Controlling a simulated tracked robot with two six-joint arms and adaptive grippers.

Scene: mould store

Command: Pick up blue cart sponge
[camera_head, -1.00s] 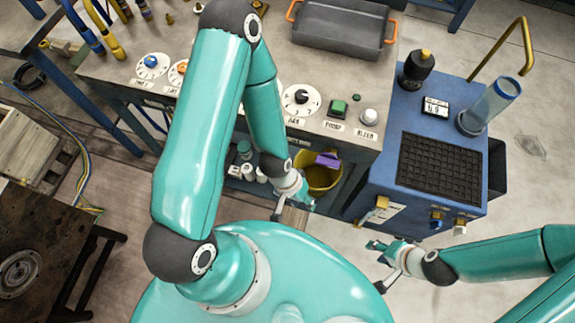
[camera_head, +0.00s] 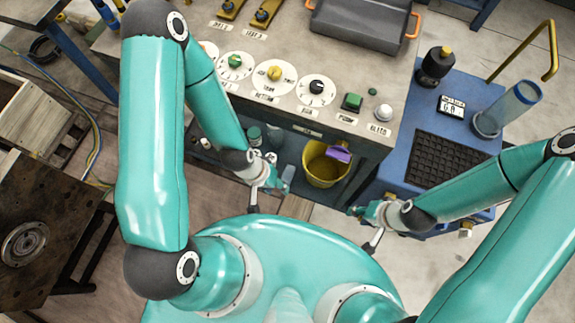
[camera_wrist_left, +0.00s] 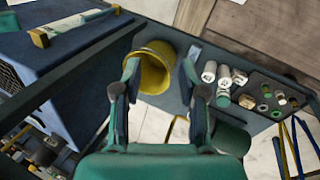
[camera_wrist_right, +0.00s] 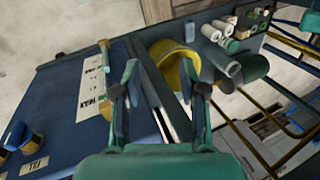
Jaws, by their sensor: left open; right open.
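I cannot make out a blue sponge for certain. A purple block (camera_head: 338,153) sits at the rim of a yellow bucket (camera_head: 322,171) on a low shelf under the bench. The blue cart (camera_head: 400,145) stands to the right of the bench; my right arm covers part of its front. My left gripper (camera_head: 279,182) is open and empty, left of the bucket. The bucket (camera_wrist_left: 153,72) shows beyond its fingers in the left wrist view. My right gripper (camera_head: 362,211) is open and empty, below and right of the bucket, near the cart's lower corner.
The bench (camera_head: 290,122) carries knobs, a green button and a grey tray (camera_head: 362,22). On the cart are a dark bottle (camera_head: 436,67), a clear cylinder (camera_head: 507,107) and a black mat (camera_head: 447,160). Several pale bottles (camera_wrist_left: 223,75) stand beside the bucket. A dark table (camera_head: 45,225) is at left.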

